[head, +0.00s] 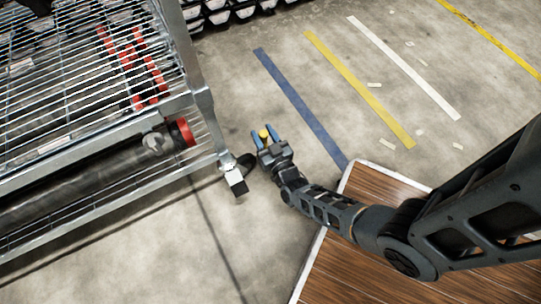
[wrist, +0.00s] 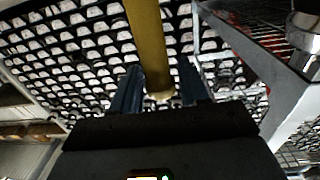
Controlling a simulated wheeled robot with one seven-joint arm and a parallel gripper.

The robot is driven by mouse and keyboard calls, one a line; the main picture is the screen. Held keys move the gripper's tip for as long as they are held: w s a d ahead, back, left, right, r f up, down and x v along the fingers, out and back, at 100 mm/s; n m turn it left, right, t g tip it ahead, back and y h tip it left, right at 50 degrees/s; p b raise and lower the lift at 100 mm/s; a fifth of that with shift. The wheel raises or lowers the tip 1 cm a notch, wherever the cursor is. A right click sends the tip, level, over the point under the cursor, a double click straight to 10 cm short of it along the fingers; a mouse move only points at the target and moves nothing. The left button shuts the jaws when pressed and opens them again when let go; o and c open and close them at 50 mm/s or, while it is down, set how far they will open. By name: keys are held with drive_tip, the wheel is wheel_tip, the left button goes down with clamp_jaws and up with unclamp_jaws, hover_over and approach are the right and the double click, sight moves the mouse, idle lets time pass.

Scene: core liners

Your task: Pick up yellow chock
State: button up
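The yellow chock (head: 264,133) shows in the head view as a small yellow piece between the blue fingertips of my gripper (head: 264,137). The lower end of the bar lies close to the gripper body. Its far end is cut off by the frame.
A metal wire rack (head: 205,100) with a dark, red-ended tube (head: 185,133) stands just left of my gripper. A brown wooden platform (head: 345,265) lies below my arm. Stacked trays (wrist: 75,45) fill the wrist view's background. Striped floor at upper right is mostly clear.

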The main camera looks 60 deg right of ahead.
clamp_jaws()
idle(1.1)
